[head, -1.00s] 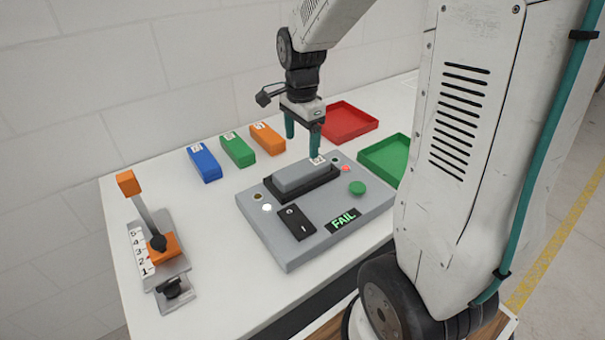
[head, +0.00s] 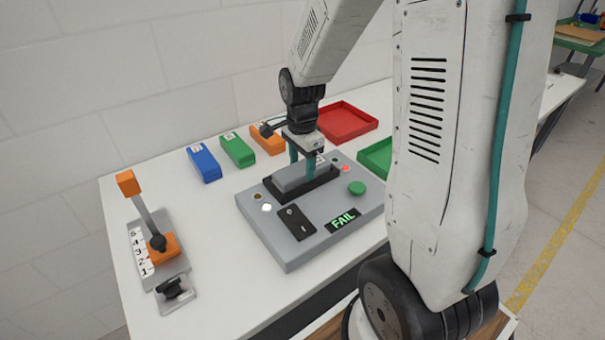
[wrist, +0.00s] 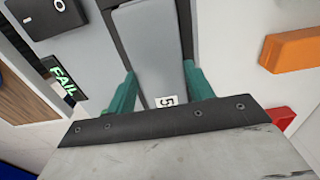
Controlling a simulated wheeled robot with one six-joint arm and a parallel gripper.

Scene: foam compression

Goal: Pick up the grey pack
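The grey pack (head: 293,177) lies in the black-rimmed recess on top of the grey test unit (head: 275,237). In the wrist view the grey pack (wrist: 155,45) runs away between the fingers, with a small "5" label at its near end. My gripper (head: 302,166) is down over the pack, one teal finger on each long side. In the wrist view my gripper (wrist: 160,85) has both fingers against the pack's sides, with no clear gap. It looks shut on the pack, which still sits in the recess. The lower fingertips are partly hidden.
The unit has a lit FAIL display (head: 342,220), a green button (head: 357,188) and a black switch (head: 296,222). Blue (head: 204,165), green (head: 237,150) and orange (head: 267,138) blocks stand behind. Red (head: 347,121) and green (head: 376,158) trays lie right. A lever gauge (head: 157,245) stands left.

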